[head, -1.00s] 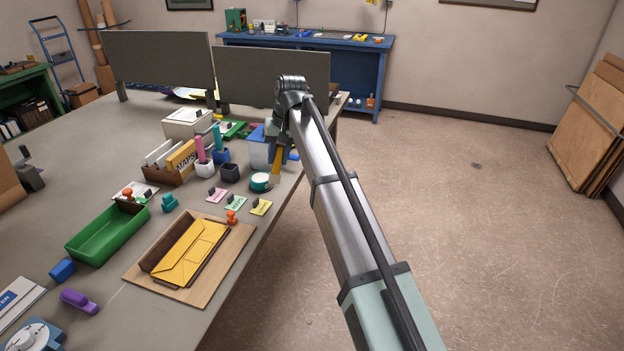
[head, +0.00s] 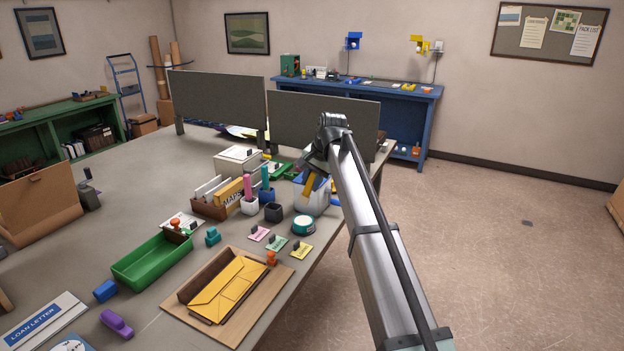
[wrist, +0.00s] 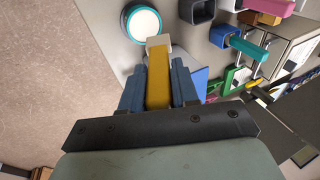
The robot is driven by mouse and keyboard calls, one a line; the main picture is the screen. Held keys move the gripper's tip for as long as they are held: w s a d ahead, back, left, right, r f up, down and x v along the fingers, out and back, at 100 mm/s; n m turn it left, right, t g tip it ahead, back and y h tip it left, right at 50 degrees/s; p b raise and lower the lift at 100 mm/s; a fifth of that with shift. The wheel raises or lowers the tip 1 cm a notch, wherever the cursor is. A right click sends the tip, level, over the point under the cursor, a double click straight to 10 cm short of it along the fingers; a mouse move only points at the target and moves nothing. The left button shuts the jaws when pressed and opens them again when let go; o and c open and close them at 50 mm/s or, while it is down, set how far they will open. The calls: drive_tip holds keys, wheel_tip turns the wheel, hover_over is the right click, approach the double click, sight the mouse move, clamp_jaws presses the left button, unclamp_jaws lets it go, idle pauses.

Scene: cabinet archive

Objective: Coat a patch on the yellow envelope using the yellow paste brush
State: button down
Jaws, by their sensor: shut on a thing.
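The yellow envelope (head: 232,285) lies flap side up in a brown holder on a wooden board at the front of the table. My gripper (wrist: 158,78) is shut on the yellow paste brush (wrist: 158,72), whose pale tip (wrist: 158,41) points away from the palm. In the head view the brush (head: 308,186) hangs from the gripper above the table's right side, beyond the envelope. The teal paste pot (head: 304,224) with white contents stands just nearer and below the brush; it also shows in the wrist view (wrist: 143,22). The head view partly hides the fingers behind the wrist.
A green tray (head: 152,262) stands left of the board. Several small colored cards, a dark cup (head: 273,212), pen cups and a maps file box (head: 212,206) stand beyond the envelope. Grey panels (head: 322,124) rise at the table's back.

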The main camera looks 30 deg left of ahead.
drive_tip(key=shift+f, duration=2.55)
drive_tip(key=shift+f, duration=0.5)
drive_tip(key=shift+r, duration=3.55)
